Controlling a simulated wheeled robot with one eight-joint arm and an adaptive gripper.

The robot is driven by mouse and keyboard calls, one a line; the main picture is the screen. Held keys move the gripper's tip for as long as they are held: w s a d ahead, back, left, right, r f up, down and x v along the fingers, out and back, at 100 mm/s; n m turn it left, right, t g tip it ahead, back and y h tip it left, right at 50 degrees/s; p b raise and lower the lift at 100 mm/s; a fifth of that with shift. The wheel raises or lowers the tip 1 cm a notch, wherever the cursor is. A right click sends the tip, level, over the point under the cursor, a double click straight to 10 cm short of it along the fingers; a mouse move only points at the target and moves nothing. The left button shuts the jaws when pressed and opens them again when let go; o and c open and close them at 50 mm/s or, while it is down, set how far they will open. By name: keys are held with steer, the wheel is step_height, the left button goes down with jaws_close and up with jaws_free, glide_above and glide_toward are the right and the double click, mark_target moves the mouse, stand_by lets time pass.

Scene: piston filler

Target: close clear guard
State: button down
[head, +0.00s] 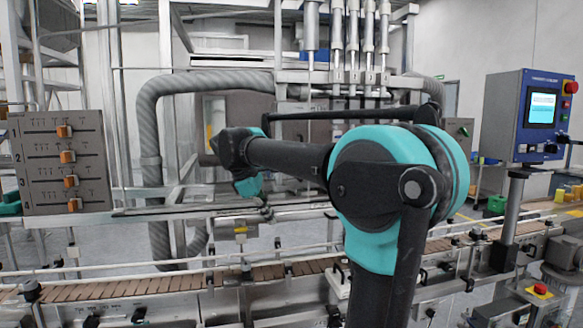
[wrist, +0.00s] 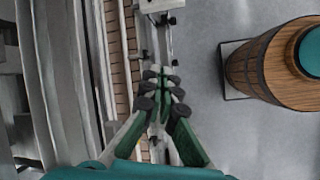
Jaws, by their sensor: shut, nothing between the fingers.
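My gripper (wrist: 160,78) is shut and empty in the wrist view, with its fingertips together over the edge of the conveyor.
The conveyor (head: 130,287) with brown slats runs along the front, and shows at left in the wrist view (wrist: 130,55). A panel with orange sliders (head: 62,162) stands at left. A blue control box (head: 507,118) stands at right. A thick grey hose (head: 150,130) arches behind.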

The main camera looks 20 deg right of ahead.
steer(key=w+a+r+n+h, duration=0.1)
steer(key=a+r+n+h, duration=0.15)
steer(key=r, duration=0.75)
steer(key=w+a+r+n+h, duration=0.1)
steer(key=r+n, duration=0.3)
steer(key=r, duration=0.7)
steer(key=d+r+x, duration=0.2)
steer(key=x, duration=1)
steer(key=shift+d+f, duration=0.3)
steer(key=shift+s, duration=0.15)
steer(key=s+d, duration=0.1)
steer(key=d, duration=5.1)
steer(key=shift+s, duration=0.35)
steer(key=shift+d+r, duration=0.1)
steer(key=shift+d, duration=0.05)
